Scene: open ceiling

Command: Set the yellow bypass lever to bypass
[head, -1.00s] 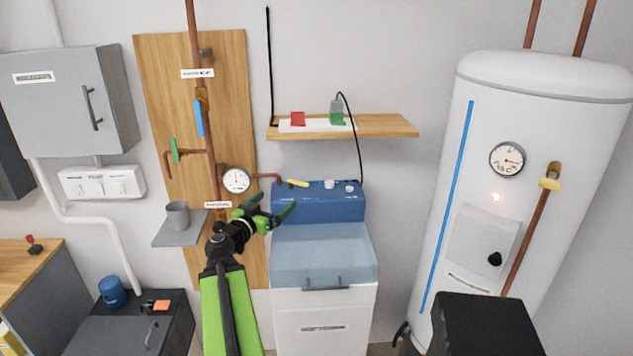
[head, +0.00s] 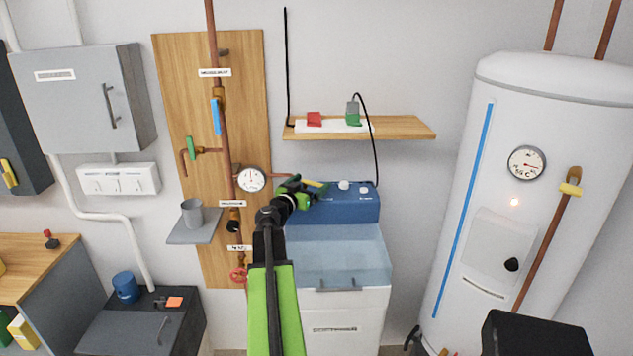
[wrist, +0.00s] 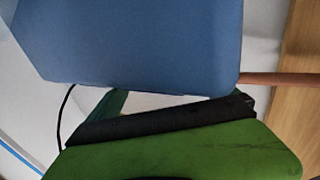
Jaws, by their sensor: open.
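A yellow lever (head: 314,183) sits at the top left of the blue unit (head: 350,207), where a copper pipe meets it. My gripper (head: 308,187) is open, at the blue unit's upper left, overlapping the first lever's lower left in the head view. I cannot tell whether it touches the lever. In the wrist view a green and black finger (wrist: 180,145) fills the bottom, with a blue surface (wrist: 130,45) close above it. No yellow lever shows there.
A round gauge (head: 251,179) and blue, green and red handled valves are on the wooden board (head: 175,75) at the left. A wooden shelf (head: 405,127) with a hanging black cable is above the unit. A white heater (head: 470,180) stands at the right.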

